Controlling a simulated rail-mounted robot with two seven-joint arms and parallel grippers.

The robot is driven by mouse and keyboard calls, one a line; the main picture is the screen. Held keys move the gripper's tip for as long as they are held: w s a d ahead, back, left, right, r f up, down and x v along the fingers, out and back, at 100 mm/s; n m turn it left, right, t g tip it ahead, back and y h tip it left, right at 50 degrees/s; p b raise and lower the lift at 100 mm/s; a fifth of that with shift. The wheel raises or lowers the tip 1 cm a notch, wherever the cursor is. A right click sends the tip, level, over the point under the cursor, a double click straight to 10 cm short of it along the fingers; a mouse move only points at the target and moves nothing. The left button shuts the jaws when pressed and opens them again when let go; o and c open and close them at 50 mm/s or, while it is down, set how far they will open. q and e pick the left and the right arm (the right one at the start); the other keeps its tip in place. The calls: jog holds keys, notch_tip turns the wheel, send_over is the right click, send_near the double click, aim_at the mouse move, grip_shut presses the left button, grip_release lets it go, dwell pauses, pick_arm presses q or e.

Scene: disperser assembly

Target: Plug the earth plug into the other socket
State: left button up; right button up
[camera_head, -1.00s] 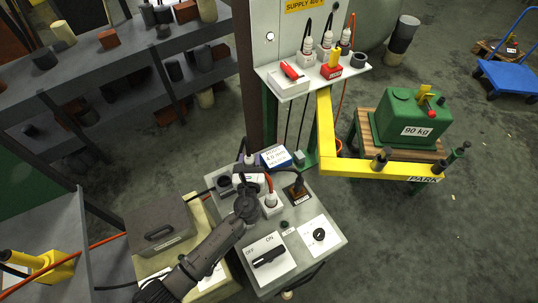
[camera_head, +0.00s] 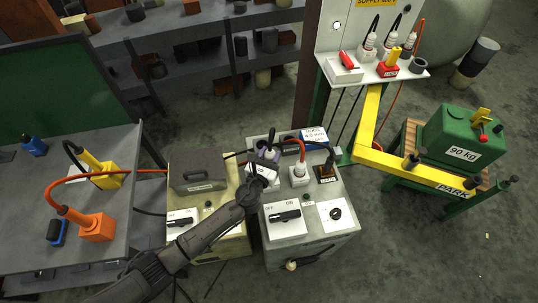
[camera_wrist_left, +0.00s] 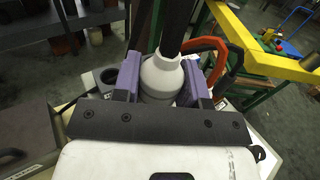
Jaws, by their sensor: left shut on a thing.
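My left gripper (camera_head: 265,156) is shut on a white plug with a black cable, over the left part of the grey cabinet top. In the left wrist view the purple fingers (camera_wrist_left: 164,82) press both sides of the white plug (camera_wrist_left: 160,78), its thick black cable rising upward. The plug's lower end is hidden, so I cannot tell whether it sits in a socket. An empty dark round socket (camera_wrist_left: 107,76) is beside it. My right gripper is not in view.
The grey cabinet (camera_head: 310,253) carries an OFF/ON switch (camera_head: 285,216), a dial plate (camera_head: 334,213) and a blue-and-white sign (camera_head: 315,136). A yellow arm (camera_head: 415,167) stands right. A cream cabinet (camera_head: 232,243) with a dark box (camera_head: 200,170) is left.

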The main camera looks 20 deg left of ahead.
pick_arm(q)
jog(key=shift+f+b, duration=0.9)
jog(key=shift+f, duration=0.15)
notch_tip(320, 180, down, 4)
jog(key=b, duration=0.3)
jog(key=shift+r, duration=0.15)
dwell(0.5)
dwell(0.8)
jog(key=shift+f+b, duration=0.35)
jog(key=shift+f, duration=0.05)
jog(key=shift+f+b, duration=0.8)
jog(key=shift+f, duration=0.05)
jog(key=shift+f+b, duration=0.7)
jog(key=shift+f, duration=0.1)
